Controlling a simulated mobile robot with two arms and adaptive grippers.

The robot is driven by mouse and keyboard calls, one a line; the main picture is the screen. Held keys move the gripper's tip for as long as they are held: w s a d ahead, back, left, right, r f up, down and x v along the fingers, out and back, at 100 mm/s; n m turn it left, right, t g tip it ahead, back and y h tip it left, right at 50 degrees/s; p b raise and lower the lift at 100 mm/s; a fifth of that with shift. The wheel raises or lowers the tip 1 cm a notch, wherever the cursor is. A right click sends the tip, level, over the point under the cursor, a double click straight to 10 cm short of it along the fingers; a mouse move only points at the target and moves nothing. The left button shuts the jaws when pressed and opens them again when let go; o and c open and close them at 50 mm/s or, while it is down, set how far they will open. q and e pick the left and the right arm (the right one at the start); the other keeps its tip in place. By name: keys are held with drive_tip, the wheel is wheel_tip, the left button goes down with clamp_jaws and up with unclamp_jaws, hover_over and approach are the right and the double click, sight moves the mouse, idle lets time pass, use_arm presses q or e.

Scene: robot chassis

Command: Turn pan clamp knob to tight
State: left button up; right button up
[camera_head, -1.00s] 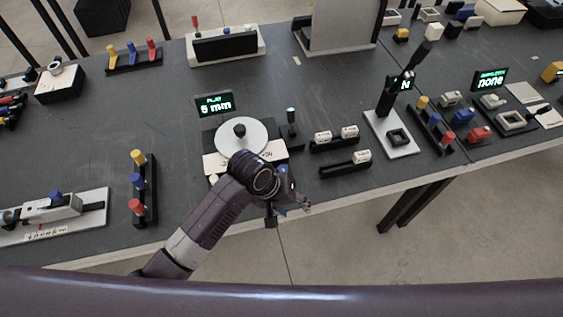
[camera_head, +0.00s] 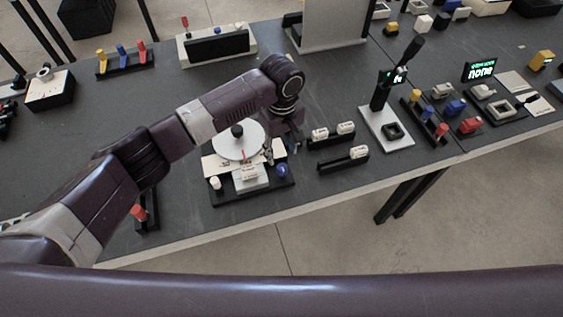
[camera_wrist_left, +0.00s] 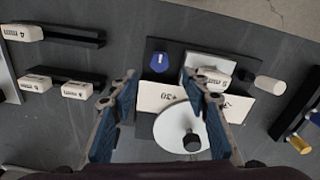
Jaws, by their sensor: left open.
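A dark fixture (camera_head: 262,189) carries a white disc (camera_head: 225,147) with a black knob (camera_head: 237,131), a small white block (camera_head: 250,178), a blue knob (camera_head: 281,171) and a white knob (camera_head: 215,183). Which knob is the pan clamp cannot be told, as its label is unreadable. My left gripper (camera_head: 271,152) is above the fixture's right side, partly hidden by its arm. In the left wrist view my left gripper (camera_wrist_left: 160,78) is open and empty, with the blue knob (camera_wrist_left: 158,62) ahead between its fingertips and the disc (camera_wrist_left: 172,125) below it. My right gripper is not in view.
Two dark racks with white blocks (camera_head: 345,128) stand right of the fixture. A white-based stand with a black lever (camera_head: 385,140) is farther right. Red, blue and yellow pegs (camera_head: 125,60) stand at the back left. The table's front edge runs close to the fixture.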

sight(282, 167)
use_arm(q)
wheel_tip(282, 167, down, 7)
drive_tip(key=shift+p, duration=0.5)
drive_tip(key=shift+c, duration=0.5)
drive_tip(key=c, duration=1.1)
drive_tip(key=shift+o, duration=0.2)
